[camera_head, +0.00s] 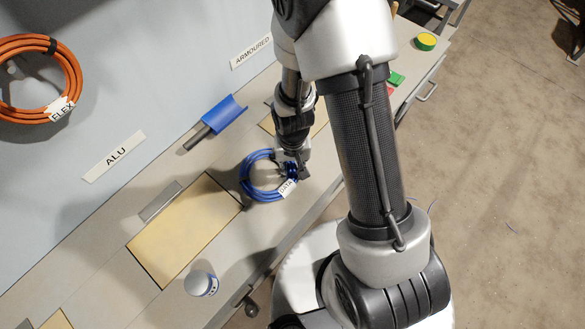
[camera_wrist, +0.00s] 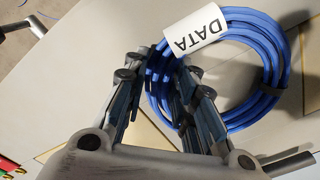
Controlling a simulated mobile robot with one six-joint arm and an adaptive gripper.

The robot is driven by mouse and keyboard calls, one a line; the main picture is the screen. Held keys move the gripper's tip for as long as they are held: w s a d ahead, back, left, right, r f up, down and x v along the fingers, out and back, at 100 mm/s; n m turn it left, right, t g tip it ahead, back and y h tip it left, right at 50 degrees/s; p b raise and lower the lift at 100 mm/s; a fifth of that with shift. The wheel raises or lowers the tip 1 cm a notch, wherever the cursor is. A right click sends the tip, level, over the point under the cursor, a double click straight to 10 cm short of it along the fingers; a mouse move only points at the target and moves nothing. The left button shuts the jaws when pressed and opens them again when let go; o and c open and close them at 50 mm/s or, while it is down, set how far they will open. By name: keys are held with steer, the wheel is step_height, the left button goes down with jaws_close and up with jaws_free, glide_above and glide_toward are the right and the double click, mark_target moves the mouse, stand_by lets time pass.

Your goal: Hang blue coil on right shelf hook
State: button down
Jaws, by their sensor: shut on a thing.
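The blue coil (camera_head: 246,180) is a ring of several blue cable turns with a white DATA tag (camera_head: 287,188). In the head view it is at the bench's front half, below the blue trough. My gripper (camera_head: 291,171) is shut on the right side of the ring. In the wrist view the coil (camera_wrist: 271,45) extends right from my gripper (camera_wrist: 155,68), with the tag at its upper left and dark ties around it. Whether the coil touches the bench or hangs just above it is unclear. I cannot make out an empty shelf hook.
An orange FLEX coil (camera_head: 72,75) hangs at the left wall. ALU (camera_head: 114,156) and ARMOURED (camera_head: 250,52) labels are on the wall. A green-yellow roll (camera_head: 426,42) sits farther back.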

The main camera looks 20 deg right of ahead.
steer(key=c, duration=1.3)
jaws_free()
steer(key=shift+f, duration=0.15)
steer(key=s+d+r+n+t+p, duration=0.1)
steer(key=s+r+p, duration=0.15)
steer(key=r, duration=1.25)
steer(key=s+d+r+t+p, duration=0.1)
steer(key=r+p, duration=0.3)
steer(key=r, duration=1.2)
steer(key=s+d+r+n+t, duration=0.1)
steer(key=s+r+t, duration=0.1)
steer(key=s+r, duration=0.7)
steer(key=shift+s+d+t, duration=0.25)
steer(key=shift+d+t, duration=0.05)
steer(key=shift+o, duration=0.3)
steer(key=shift+s+f+b, duration=0.15)
steer(key=shift+f+b, duration=0.75)
steer(key=shift+b, duration=0.15)
steer(key=shift+r, duration=0.15)
